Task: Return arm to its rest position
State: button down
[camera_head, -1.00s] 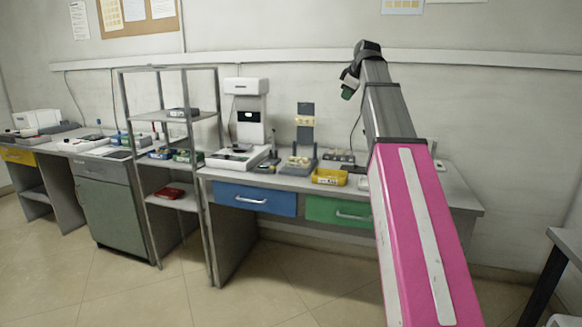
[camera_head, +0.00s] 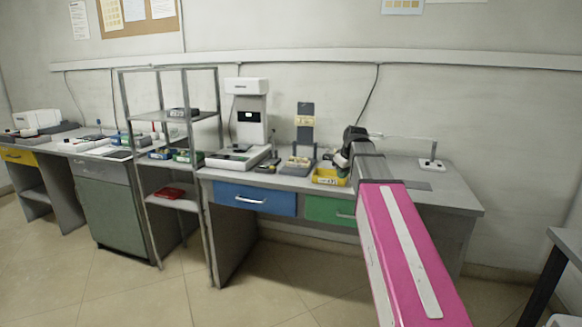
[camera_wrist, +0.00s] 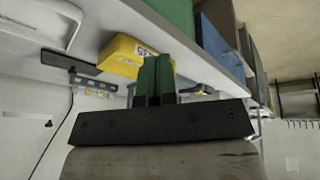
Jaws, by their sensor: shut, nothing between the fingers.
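My arm reaches forward from the bottom right in the head view, with a pink link and a grey section beyond it. The dark wrist end is in front of the right part of the bench, just right of the yellow bin. My gripper (camera_wrist: 154,80) shows in the wrist view as two green-black fingers, shut with nothing between them. Its fingertips in the head view are hidden or too small to make out. The yellow bin (camera_head: 327,176) stands on the bench and also appears behind the fingers in the wrist view (camera_wrist: 118,57).
The grey bench (camera_head: 455,197) has a blue drawer (camera_head: 256,199) and a green drawer (camera_head: 322,209). A white instrument (camera_head: 248,112) and a thin stand (camera_head: 431,163) are on it. An open shelf rack (camera_head: 172,202) stands left. A dark table (camera_head: 565,240) is at right.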

jog(key=s+f+m+g, duration=0.1)
jog(key=s+f+m, duration=0.1)
jog(key=s+f, duration=0.6)
jog(key=s+f+m+g+h, duration=0.1)
jog(key=s+f+m, duration=0.2)
jog(key=s+f, duration=0.5)
jog(key=s+f+m+g, duration=0.2)
jog(key=s+f, duration=0.5)
jog(key=f, duration=1)
jog(key=shift+s+a+f+h, duration=0.25)
jog(key=shift+s+a+h, duration=0.05)
jog(key=shift+s+a, duration=0.1)
